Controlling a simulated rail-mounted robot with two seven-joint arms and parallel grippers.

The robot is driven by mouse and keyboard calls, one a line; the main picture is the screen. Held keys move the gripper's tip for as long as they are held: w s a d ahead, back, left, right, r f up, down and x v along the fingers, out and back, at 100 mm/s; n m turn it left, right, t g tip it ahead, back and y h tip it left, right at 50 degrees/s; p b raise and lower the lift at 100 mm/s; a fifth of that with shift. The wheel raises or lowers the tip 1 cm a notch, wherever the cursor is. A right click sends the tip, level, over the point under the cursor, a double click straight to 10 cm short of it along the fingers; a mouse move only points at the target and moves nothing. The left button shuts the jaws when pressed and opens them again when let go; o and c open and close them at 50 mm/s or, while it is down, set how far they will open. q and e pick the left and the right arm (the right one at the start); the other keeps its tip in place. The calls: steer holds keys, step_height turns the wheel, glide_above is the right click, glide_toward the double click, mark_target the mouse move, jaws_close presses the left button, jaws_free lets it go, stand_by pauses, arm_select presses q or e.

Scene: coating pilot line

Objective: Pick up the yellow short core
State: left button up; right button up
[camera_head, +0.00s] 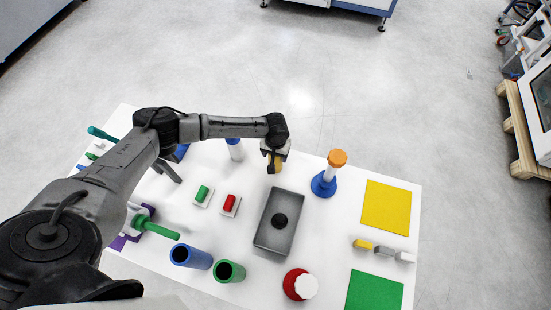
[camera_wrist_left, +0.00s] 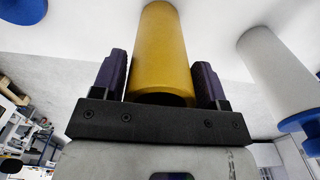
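The yellow short core (camera_head: 275,167) is a plain yellow cylinder on the far side of the white table, directly under my left gripper (camera_head: 272,157). In the left wrist view the core (camera_wrist_left: 160,55) fills the space between the two dark fingers of the left gripper (camera_wrist_left: 160,85). The core's near end is dark inside. Whether its far end touches the table is hidden. My right gripper is not in view.
A blue-based post with an orange top (camera_head: 337,158) stands to the right and a white-and-blue post (camera_head: 235,150) to the left. A grey tray (camera_head: 261,238) lies nearer. Yellow (camera_head: 387,207) and green (camera_head: 374,291) squares lie at the right. Blue (camera_head: 191,257) and green (camera_head: 229,271) cups stand in front.

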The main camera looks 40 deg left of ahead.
arm_select(q)
steer(key=c, duration=0.6)
steer(key=shift+c, duration=0.2)
steer(key=shift+r, duration=0.15)
